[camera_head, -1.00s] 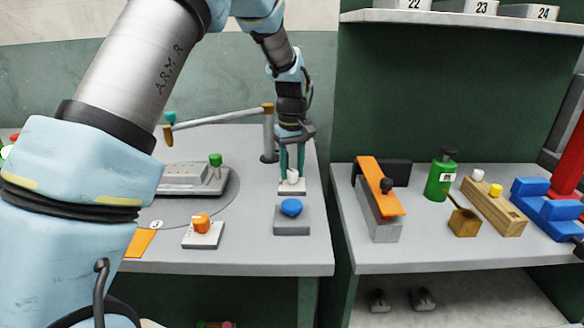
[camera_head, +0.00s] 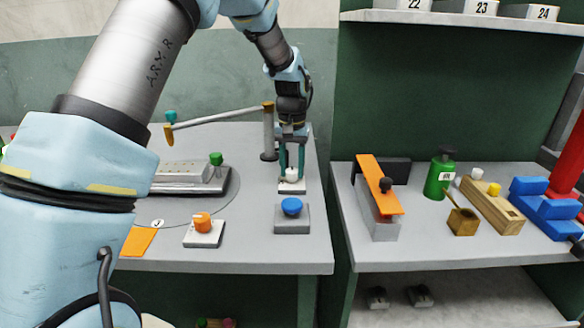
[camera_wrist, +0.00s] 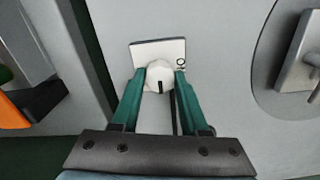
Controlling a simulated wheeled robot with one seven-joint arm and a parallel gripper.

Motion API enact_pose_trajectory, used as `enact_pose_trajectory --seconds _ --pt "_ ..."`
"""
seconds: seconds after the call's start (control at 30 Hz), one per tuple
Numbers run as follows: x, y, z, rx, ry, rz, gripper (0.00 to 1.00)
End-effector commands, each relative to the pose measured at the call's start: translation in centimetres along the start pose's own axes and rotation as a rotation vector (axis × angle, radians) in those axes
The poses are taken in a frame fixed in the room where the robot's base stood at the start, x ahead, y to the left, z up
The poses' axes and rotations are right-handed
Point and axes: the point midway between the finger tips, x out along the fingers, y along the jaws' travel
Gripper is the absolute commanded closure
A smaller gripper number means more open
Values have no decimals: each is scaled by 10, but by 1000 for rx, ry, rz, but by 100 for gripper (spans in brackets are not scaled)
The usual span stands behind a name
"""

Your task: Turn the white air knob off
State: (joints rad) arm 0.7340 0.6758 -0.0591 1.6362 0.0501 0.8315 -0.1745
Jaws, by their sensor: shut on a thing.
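The white air knob (camera_head: 292,175) stands on a small white plate (camera_head: 291,187) near the right side of the left bench. It also shows in the wrist view (camera_wrist: 159,77), where a dark line marks its face and a small ring mark sits on the plate to its right. My gripper (camera_head: 291,170) points down over the knob, with one green finger on each side. In the wrist view my gripper (camera_wrist: 160,84) is shut on the knob, its fingertips against the knob's sides.
A blue button (camera_head: 291,206) on a grey block stands in front of the knob. An orange knob (camera_head: 202,223) is to the left. A post with a swing arm (camera_head: 268,135) rises close behind. A gap separates the right bench, with an orange-levered press (camera_head: 380,190).

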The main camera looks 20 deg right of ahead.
Motion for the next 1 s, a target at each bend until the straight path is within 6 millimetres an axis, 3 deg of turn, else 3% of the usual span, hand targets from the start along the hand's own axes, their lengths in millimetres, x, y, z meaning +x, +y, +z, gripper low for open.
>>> enact_pose_trajectory --seconds 0.43,0.47,0.5,0.7,1.0 --pt "0 0 -1 9 2 0 100" --pt "0 0 -1 9 2 0 53" --pt "0 0 -1 9 2 0 48" --pt "0 0 0 8 1 0 26" --pt "-2 0 0 8 2 0 26"
